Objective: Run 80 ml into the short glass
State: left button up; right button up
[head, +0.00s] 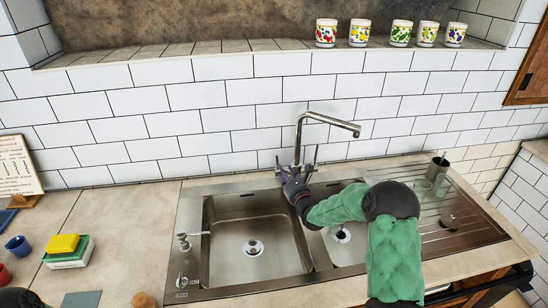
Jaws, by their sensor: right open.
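A chrome tap (327,117) stands behind the sink, its spout reaching right over the small basin. No water shows under the spout. My right gripper (297,159) is open at the tap's base, with its fingers on either side of the tap's upright. I cannot tell whether they touch it, and the gripper hides the tap's lower part. Clear glasses (442,187) stand on the drainboard at the right, beside a grey metal cup (438,165). I cannot tell from here which one is the short glass.
The steel sink has a large basin (225,225) and a small basin partly behind my right arm. A yellow sponge (62,243), a blue cup (18,245) and a sign (17,165) are at the left. Several patterned mugs (326,33) line the ledge. The counter left of the sink has free room.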

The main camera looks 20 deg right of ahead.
jog(key=w, duration=0.3)
jog(key=w+b, duration=0.1)
jog(key=w, duration=0.5)
jog(key=shift+w+d+b, duration=0.2)
jog(key=shift+d+b, duration=0.05)
jog(key=shift+b, duration=0.05)
grip_shut()
